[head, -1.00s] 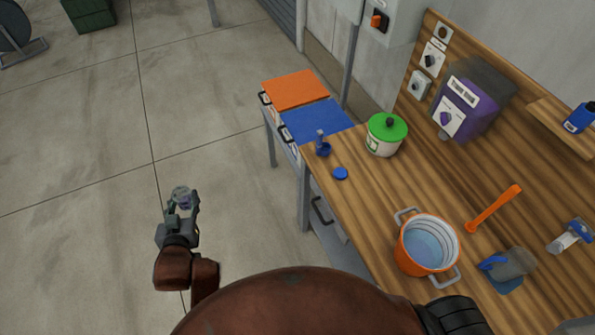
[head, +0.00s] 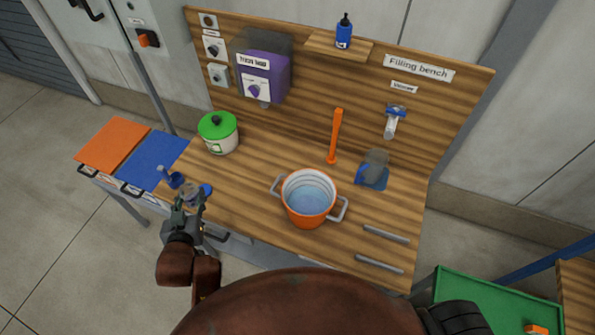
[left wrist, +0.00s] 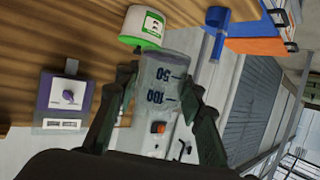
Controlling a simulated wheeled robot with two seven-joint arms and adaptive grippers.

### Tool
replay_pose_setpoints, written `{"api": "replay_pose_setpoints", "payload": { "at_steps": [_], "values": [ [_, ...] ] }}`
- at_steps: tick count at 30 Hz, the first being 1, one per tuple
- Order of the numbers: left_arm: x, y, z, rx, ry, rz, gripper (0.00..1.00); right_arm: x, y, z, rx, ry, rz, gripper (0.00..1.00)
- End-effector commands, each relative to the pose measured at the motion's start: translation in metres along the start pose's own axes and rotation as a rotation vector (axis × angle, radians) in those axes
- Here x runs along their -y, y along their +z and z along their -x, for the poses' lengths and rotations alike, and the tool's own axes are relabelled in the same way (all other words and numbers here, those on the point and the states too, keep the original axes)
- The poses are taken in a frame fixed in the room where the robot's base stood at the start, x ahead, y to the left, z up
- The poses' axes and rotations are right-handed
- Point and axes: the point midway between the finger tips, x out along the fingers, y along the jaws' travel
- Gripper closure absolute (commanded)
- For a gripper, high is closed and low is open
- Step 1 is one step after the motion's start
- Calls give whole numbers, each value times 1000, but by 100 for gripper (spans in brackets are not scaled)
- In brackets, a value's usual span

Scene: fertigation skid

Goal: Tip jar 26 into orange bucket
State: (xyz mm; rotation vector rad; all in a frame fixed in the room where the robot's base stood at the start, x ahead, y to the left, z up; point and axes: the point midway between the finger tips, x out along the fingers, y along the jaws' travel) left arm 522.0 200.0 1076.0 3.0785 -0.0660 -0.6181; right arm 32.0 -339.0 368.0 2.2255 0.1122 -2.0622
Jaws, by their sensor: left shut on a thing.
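My left gripper (head: 188,207) is shut on a clear jar (head: 191,191) at the front left edge of the bench. In the left wrist view the jar (left wrist: 161,92) sits between the two fingers (left wrist: 160,118). It shows scale marks reading 50 and 100, and I see no number 26 on it. I cannot tell what it holds. The orange bucket (head: 292,206) stands upright on the bench to the right of the gripper, with pale blue liquid inside and two grey handles. My right gripper is not in view.
A green-lidded pot (head: 218,140) stands behind. Bench (head: 248,180) between jar and bucket is clear.

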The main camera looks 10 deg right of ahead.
Motion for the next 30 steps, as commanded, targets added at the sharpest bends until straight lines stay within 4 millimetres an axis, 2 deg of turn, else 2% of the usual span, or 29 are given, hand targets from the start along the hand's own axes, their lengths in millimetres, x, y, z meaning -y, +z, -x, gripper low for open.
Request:
{"api": "replay_pose_setpoints", "payload": {
  "at_steps": [5, 9, 12, 15, 18, 23, 27, 30],
  "values": [
    [-64, -26, -14, 28, 200, -94, 96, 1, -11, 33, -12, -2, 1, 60],
    [-140, -41, -24, 70, 448, -220, 96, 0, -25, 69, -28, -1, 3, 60],
    [-193, -45, -23, 104, 636, -328, 96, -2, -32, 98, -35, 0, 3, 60],
    [-235, -44, -17, 135, 813, -434, 96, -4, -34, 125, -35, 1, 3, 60],
    [-264, -41, -8, 164, 968, -536, 96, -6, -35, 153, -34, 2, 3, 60],
    [-286, -41, 7, 199, 1155, -674, 96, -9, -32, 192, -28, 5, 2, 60],
    [-289, -45, 16, 217, 1247, -753, 96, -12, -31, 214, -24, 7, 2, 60],
    [-288, -47, 19, 225, 1281, -783, 96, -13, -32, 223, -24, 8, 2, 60]
  ]
}}
